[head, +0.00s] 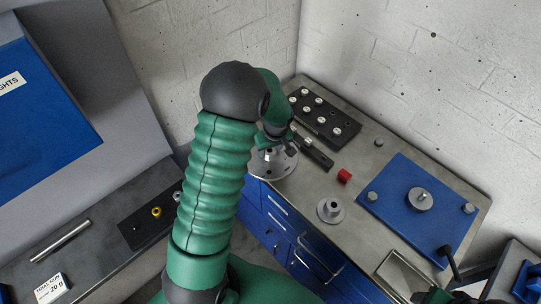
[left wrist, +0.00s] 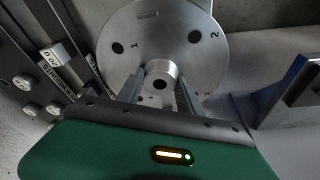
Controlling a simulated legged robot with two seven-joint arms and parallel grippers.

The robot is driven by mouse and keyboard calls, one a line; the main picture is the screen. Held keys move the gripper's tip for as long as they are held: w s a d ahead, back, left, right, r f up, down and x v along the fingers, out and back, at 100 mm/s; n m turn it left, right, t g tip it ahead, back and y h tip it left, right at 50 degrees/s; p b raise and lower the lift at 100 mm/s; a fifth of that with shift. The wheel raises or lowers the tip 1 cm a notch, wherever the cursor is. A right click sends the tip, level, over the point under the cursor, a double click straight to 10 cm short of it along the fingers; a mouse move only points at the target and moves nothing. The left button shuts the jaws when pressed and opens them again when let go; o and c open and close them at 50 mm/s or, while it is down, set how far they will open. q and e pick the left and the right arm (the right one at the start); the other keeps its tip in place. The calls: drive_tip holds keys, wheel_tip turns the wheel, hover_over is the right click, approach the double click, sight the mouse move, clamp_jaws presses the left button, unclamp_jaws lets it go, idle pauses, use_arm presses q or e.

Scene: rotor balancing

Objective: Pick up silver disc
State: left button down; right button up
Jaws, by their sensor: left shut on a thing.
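The silver disc (head: 270,165) is at the left edge of the metal bench in the head view, partly hidden by my left gripper. In the left wrist view the disc (left wrist: 185,45) is large, with holes, the numbers 1 and 2 and a raised central hub (left wrist: 160,75). My left gripper (left wrist: 160,90) is shut on the disc, its two fingers on either side of the hub. In the head view this gripper (head: 280,143) is above the disc. I cannot tell whether the disc touches the bench. A green and dark part at the bottom right may be my right arm; its jaws are unclear.
The bench (head: 300,185) holds a black block with several silver pegs (head: 325,117), a red piece (head: 344,175), a grey flanged hub (head: 331,211) and a blue plate (head: 400,215) with a round grey part. A lower dark bench (head: 90,245) stands at left. White walls close the back.

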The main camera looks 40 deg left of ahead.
use_arm(q)
drive_tip(key=shift+a, duration=0.1)
drive_tip(key=shift+w+d+r, duration=0.2)
drive_tip(key=shift+d+r, duration=0.25)
drive_tip(key=shift+r, duration=0.25)
drive_tip(key=shift+r+b, duration=0.3)
drive_tip(key=shift+r, duration=0.55)
drive_tip(key=shift+s+r, duration=0.1)
drive_tip(key=shift+r, duration=0.3)
drive_tip(key=s, duration=0.2)
drive_tip(key=s+d+b, duration=0.1)
drive_tip(key=s, duration=0.2)
drive_tip(key=shift+d, duration=0.2)
drive_tip(key=s+d+r+b, duration=0.1)
drive_tip(key=s+d, duration=0.3)
drive_tip(key=s, duration=0.5)
drive_tip(key=shift+s+b, duration=0.4)
drive_tip(key=shift+b, duration=0.25)
